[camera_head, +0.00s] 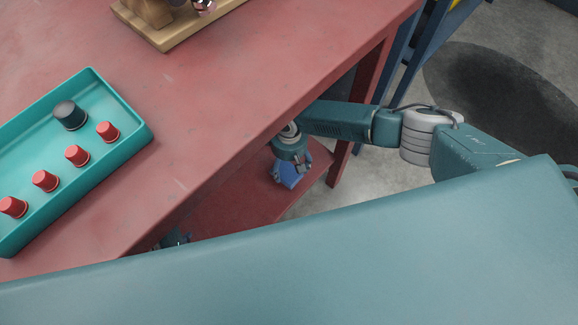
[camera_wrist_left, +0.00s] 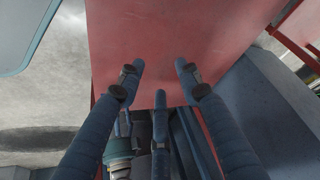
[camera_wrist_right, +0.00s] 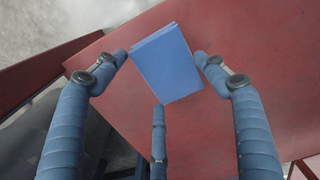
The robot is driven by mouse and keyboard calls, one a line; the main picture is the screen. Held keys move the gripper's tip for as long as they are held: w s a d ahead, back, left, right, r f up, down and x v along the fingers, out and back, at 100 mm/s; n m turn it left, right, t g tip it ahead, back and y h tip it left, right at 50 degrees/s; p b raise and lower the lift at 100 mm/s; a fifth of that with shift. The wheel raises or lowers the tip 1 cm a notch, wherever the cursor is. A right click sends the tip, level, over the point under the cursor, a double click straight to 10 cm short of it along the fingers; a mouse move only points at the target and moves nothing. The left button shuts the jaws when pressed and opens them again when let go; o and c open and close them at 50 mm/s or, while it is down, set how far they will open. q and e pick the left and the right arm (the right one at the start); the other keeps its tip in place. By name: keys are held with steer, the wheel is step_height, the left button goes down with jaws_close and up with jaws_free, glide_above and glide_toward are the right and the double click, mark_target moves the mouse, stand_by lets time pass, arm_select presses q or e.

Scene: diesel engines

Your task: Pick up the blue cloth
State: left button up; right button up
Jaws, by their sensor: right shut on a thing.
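The blue cloth (camera_wrist_right: 167,64) is a folded rectangular block between the fingertips of my right gripper (camera_wrist_right: 160,62) in the right wrist view. It also shows in the head view (camera_head: 290,177), under my right gripper (camera_head: 291,165), above the red lower shelf (camera_head: 235,208). The right gripper's fingers are shut on it at its edges. Whether the cloth still touches the shelf is not clear. My left gripper (camera_wrist_left: 158,75) is open and empty in the left wrist view, facing a red surface. In the head view only a bit of it (camera_head: 173,241) shows past the table edge.
The red tabletop (camera_head: 210,110) overhangs the shelf. A teal tray (camera_head: 122,139) on it holds several red caps and a dark one. A wooden stand (camera_head: 165,35) is at the back. A red table leg (camera_head: 340,165) stands near my right arm. Grey floor is open at the right.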

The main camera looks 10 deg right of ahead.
mark_target(289, 167)
arm_select(q)
steer(key=s+a+g+p, duration=0.1)
steer(key=s+g, duration=0.1)
steer(key=s, duration=0.2)
arm_select(e)
step_height(289, 167, up, 3)
step_height(289, 167, up, 5)
steer(key=shift+r+p, duration=0.15)
steer(key=shift+p, duration=0.9)
step_height(289, 167, up, 6)
steer(key=shift+r+p, duration=0.2)
steer(key=shift+p, duration=0.7)
arm_select(q)
steer(key=s+x, duration=0.1)
steer(key=x, duration=0.8)
steer(key=shift+s+f, duration=0.2)
steer(key=shift+f, duration=0.3)
arm_select(e)
steer(key=shift+r, duration=0.75)
arm_select(q)
steer(key=shift+a, duration=0.15)
arm_select(e)
steer(key=o, duration=0.5)
steer(key=c, duration=0.4)
